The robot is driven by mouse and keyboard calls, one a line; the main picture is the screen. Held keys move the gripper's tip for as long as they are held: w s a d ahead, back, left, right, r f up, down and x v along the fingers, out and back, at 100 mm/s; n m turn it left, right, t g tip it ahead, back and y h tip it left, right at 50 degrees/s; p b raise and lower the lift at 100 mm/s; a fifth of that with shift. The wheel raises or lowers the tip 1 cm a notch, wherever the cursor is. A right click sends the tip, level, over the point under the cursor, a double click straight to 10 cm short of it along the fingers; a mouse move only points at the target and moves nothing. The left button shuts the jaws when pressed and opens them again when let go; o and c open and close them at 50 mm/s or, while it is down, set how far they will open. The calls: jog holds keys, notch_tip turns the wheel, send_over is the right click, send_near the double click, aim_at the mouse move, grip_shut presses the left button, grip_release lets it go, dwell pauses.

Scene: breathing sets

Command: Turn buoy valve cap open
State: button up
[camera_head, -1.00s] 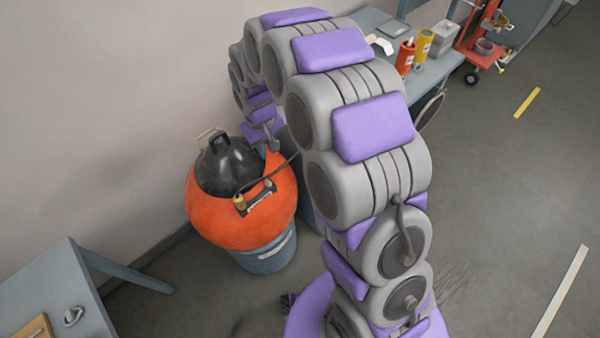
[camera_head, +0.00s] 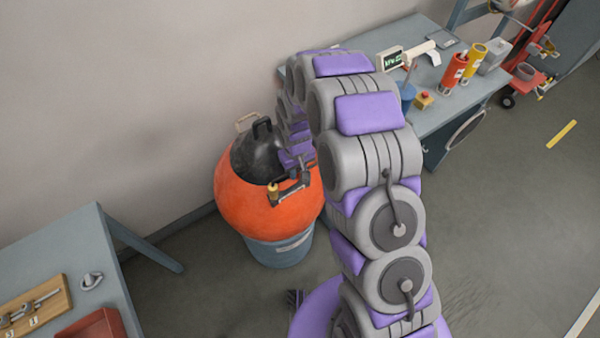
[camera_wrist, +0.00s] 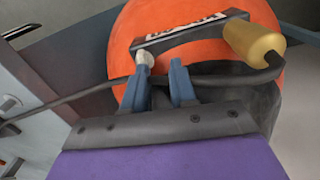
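The buoy (camera_head: 248,208) is an orange ball with a black top (camera_head: 256,155), resting in a blue-grey bucket (camera_head: 283,252). A brass valve cap (camera_head: 272,192) sits on its front; in the wrist view the cap (camera_wrist: 253,42) is large at upper right, at the end of a dark handle-like bar (camera_wrist: 190,35). A dark hose runs beneath it. My gripper (camera_wrist: 162,66) has two blue fingers apart with nothing clearly between them. They are near the bar's left end, left of and below the cap; contact cannot be told. In the head view my arm partly hides the gripper.
A workbench (camera_head: 470,95) with red and yellow canisters (camera_head: 453,72) stands behind and right of my arm. Another table (camera_head: 60,245) with a tool board (camera_head: 35,305) is at left.

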jog(key=shift+s+a+f, duration=0.1)
jog(key=shift+s+f, duration=0.2)
jog(key=shift+f, duration=0.15)
jog(key=d, duration=0.2)
jog(key=d+f, duration=0.1)
jog(key=shift+w+d, duration=0.45)
jog(key=shift+d, duration=0.1)
jog(key=shift+s+a+r, duration=0.1)
jog(key=shift+s+a, duration=0.05)
jog(key=shift+a, duration=0.45)
jog(key=shift+s+a+r, duration=0.1)
jog(key=shift+s+a, duration=0.05)
jog(key=shift+a, duration=0.4)
grip_shut()
jog(key=shift+w+d+f, duration=0.1)
jog(key=shift+d, duration=0.2)
grip_release()
jog(key=shift+w+r, duration=0.1)
jog(key=shift+r, duration=0.45)
notch_tip(320, 180, up, 7)
jog(key=shift+f+p, duration=0.15)
jog(key=shift+p, duration=0.9)
jog(key=shift+d, duration=0.25)
jog(key=shift+o, duration=0.2)
jog(key=shift+a, duration=0.1)
